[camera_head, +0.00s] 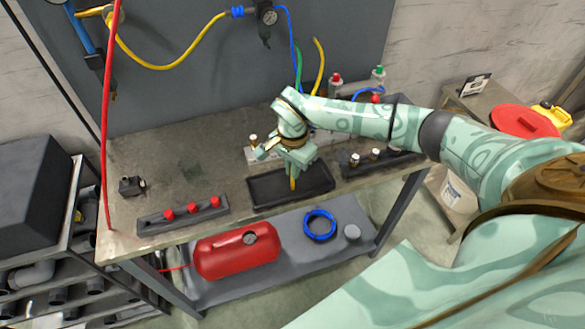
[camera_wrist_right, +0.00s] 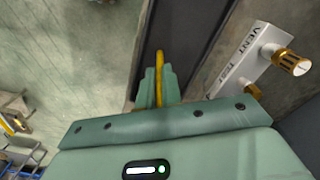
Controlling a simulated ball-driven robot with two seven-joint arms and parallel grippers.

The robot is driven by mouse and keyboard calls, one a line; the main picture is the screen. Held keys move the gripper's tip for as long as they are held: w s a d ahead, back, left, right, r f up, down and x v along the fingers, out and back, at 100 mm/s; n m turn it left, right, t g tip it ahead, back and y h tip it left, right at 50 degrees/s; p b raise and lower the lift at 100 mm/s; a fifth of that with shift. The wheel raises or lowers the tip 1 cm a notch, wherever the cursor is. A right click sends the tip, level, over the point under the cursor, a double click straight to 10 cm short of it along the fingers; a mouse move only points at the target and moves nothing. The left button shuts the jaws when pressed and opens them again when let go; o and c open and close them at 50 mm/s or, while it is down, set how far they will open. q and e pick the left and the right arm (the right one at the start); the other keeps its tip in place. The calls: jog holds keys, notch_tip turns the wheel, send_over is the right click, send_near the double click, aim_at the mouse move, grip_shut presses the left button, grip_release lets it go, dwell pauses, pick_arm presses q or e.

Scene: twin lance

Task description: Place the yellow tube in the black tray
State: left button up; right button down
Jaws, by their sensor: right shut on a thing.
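My right gripper (camera_head: 291,172) is shut on the yellow tube (camera_head: 293,184), a thin piece pointing down from the fingertips. They are over the black tray (camera_head: 318,197) on the workbench. I cannot tell whether the tube touches the tray floor. In the right wrist view, the yellow tube (camera_wrist_right: 159,68) runs between the green fingers (camera_wrist_right: 157,88), with the dark tray (camera_wrist_right: 190,25) behind it. Part of the tube is hidden by the gripper. My left gripper is not in view.
A block marked VENT TEST (camera_wrist_right: 246,55) with brass fittings is beside the tray. A dark block with red knobs (camera_head: 184,214) lies left of the tray, and another fitting block (camera_head: 372,162) stands right. A yellow hose (camera_head: 165,66) hangs on the back panel.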

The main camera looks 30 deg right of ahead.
jog(key=c, duration=1.6)
grip_release()
jog(key=shift+f, duration=0.1)
notch_tip(320, 180, up, 12)
jog(key=shift+r+p, duration=0.1)
jog(key=shift+p, duration=0.45)
